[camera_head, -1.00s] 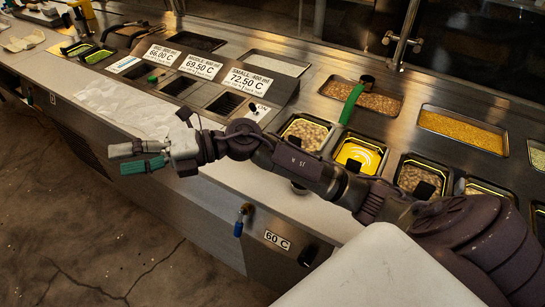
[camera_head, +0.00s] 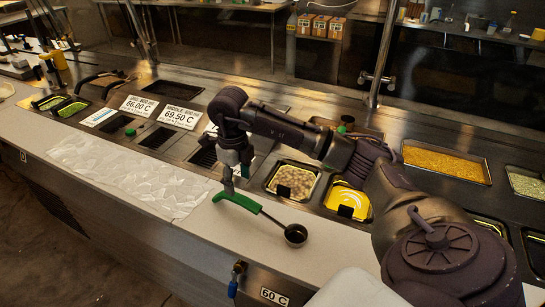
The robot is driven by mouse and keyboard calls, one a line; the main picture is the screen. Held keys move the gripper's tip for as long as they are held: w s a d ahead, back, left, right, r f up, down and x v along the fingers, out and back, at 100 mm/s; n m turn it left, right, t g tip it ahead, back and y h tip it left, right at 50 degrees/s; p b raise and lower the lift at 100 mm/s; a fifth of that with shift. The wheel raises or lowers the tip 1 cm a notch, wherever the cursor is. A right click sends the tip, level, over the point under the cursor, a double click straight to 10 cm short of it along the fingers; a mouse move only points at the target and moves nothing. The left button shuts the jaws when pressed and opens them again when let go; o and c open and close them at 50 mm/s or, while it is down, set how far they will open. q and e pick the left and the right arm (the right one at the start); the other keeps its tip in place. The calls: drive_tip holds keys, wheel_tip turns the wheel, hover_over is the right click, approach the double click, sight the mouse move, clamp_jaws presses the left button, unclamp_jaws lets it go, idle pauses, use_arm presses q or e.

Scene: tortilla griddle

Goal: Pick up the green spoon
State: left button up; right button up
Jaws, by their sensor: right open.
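The green spoon has a bright green handle (camera_head: 238,201) and a dark round bowl (camera_head: 296,235). It lies on the pale front counter, handle to the left and bowl to the right. My right gripper (camera_head: 235,181) points down just above and behind the left part of the handle. Its fingers are open and empty. One fingertip overlaps the handle's edge in the picture, and I cannot tell whether it touches. My left gripper is not in view.
A bean tray (camera_head: 293,181) and a yellow-filled tray (camera_head: 346,202) sit behind the spoon. A crumpled white sheet (camera_head: 135,175) covers the counter to the left. Bare counter surrounds the spoon's front.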

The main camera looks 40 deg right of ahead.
sight(242, 198)
wheel_tip(242, 198, down, 2)
drive_tip(key=shift+s+f+p, duration=0.15)
drive_tip(key=shift+f+p, duration=0.4)
drive_tip(key=shift+p, duration=0.05)
drive_tip(key=f+p, duration=0.1)
drive_tip(key=f, duration=0.2)
drive_tip(key=shift+s+d+f+p, duration=0.1)
drive_tip(key=shift+s+f+p, duration=0.1)
drive_tip(key=shift+f+p, duration=0.15)
drive_tip(key=shift+f, duration=0.35)
drive_tip(key=c, duration=1.1)
drive_tip(key=shift+w, duration=0.1)
clamp_jaws()
drive_tip(key=shift+r, duration=0.1)
